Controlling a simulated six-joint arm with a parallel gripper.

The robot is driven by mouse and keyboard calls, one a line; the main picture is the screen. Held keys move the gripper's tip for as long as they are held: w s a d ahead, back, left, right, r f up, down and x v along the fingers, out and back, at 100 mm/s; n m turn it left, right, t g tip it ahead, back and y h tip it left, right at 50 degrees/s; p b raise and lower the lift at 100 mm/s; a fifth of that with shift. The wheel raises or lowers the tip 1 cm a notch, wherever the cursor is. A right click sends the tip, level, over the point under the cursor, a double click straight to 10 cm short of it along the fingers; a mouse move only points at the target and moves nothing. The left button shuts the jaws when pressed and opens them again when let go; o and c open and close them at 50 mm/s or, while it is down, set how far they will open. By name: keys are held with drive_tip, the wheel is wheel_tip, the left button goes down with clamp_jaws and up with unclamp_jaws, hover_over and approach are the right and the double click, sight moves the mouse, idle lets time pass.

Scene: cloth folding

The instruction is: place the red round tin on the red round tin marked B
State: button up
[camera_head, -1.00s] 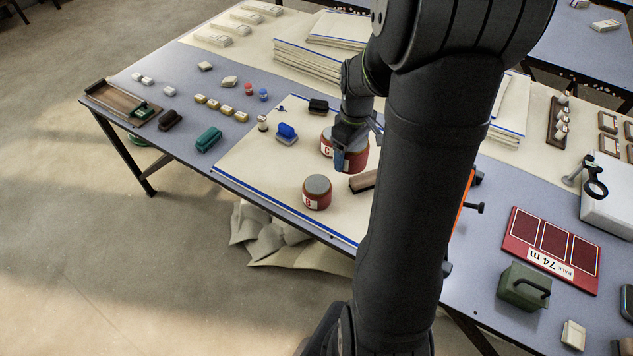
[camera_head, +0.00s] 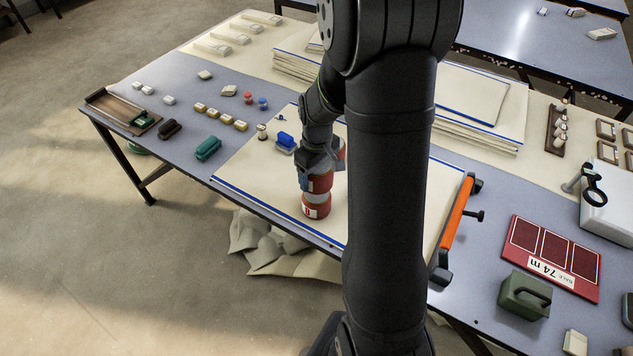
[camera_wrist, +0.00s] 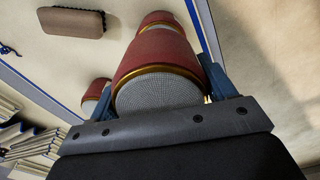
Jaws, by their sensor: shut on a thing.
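My gripper (camera_head: 318,176) is shut on a red round tin (camera_head: 321,184), with blue fingers on either side of it. The held tin fills the middle of the wrist view (camera_wrist: 155,60), its grey patterned end toward the camera. The red round tin marked B (camera_head: 316,209) stands upright on the cream board, directly below the held tin in the head view. Part of it shows beyond the held tin in the wrist view (camera_wrist: 158,18). I cannot tell whether the two tins touch. The held tin's marking is hidden.
Another red tin (camera_wrist: 97,90) stands nearby, mostly hidden behind my gripper in the head view. A brown block (camera_wrist: 72,22) lies on the cream board (camera_head: 255,175). A blue-handled stamp (camera_head: 286,141) is left of my gripper. The board's front edge is close to tin B.

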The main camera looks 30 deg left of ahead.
drive_tip(key=shift+a+f, duration=0.15)
drive_tip(key=shift+f, duration=1.85)
drive_tip(key=shift+f, duration=0.1)
drive_tip(key=o, duration=1.4)
wheel_tip(320, 180, up, 12)
drive_tip(key=shift+r, duration=0.1)
